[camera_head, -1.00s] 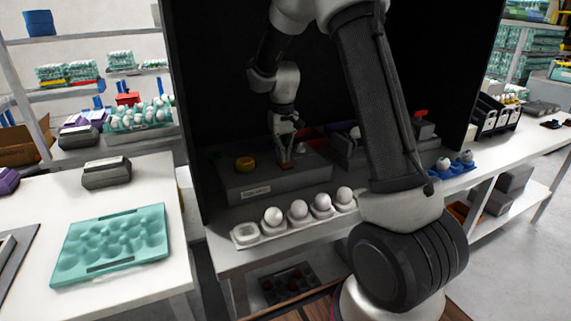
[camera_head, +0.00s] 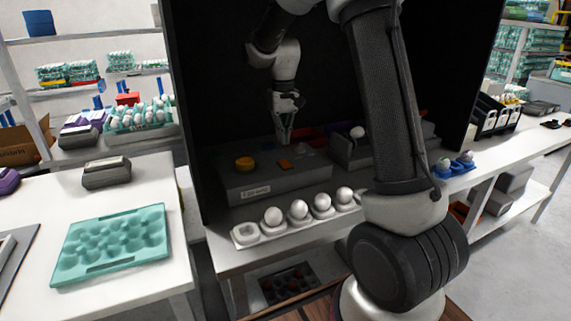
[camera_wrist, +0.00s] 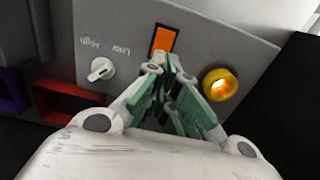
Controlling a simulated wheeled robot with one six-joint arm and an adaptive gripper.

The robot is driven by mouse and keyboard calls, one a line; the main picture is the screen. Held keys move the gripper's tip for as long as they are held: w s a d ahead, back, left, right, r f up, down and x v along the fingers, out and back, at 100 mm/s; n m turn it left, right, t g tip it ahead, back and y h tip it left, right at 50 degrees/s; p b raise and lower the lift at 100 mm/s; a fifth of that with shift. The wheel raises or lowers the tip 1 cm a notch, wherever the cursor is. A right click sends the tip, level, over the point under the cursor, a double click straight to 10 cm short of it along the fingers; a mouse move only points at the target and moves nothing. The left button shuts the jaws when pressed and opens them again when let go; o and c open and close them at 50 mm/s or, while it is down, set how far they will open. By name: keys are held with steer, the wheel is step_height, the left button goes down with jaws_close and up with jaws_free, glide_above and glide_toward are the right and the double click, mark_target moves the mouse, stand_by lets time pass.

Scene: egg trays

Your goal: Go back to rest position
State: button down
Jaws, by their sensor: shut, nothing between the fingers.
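My gripper (camera_head: 284,140) is shut and empty inside the dark booth, a little above the grey control box (camera_head: 235,184). In the wrist view my gripper's (camera_wrist: 176,90) green-lined fingers meet just short of the orange switch (camera_wrist: 163,40). The box carries that orange switch, also seen in the head view (camera_head: 285,165), a yellow round button (camera_head: 245,163) and a high/low knob (camera_wrist: 102,69). The button glows in the wrist view (camera_wrist: 220,84). My fingers look apart from the box.
A white egg holder (camera_head: 246,234) with several white eggs stands in front of the box. A teal empty egg tray (camera_head: 112,246) lies on the left table. Black booth walls (camera_head: 215,80) enclose my arm's end. Red (camera_wrist: 68,101) and purple (camera_wrist: 12,90) bins sit beside the box.

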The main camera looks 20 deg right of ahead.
mark_target(288, 165)
steer(key=s+f, duration=0.2)
steer(key=s, duration=0.1)
steer(key=shift+d+g, duration=0.1)
steer(key=shift+g, duration=0.3)
steer(key=s, duration=0.1)
steer(key=s+r, duration=0.1)
steer(key=s, duration=0.1)
steer(key=shift+s+d, duration=0.15)
steer(key=shift+s, duration=0.1)
steer(key=s+d+r+t, duration=0.1)
steer(key=s+r, duration=0.4)
steer(key=s, duration=0.7)
steer(key=s+d+r+t, duration=0.1)
steer(key=s+r+t, duration=0.3)
steer(key=s, duration=0.9)
step_height(288, 165, up, 2)
steer(key=shift+s+d+r, duration=0.1)
steer(key=shift+s+d, duration=0.1)
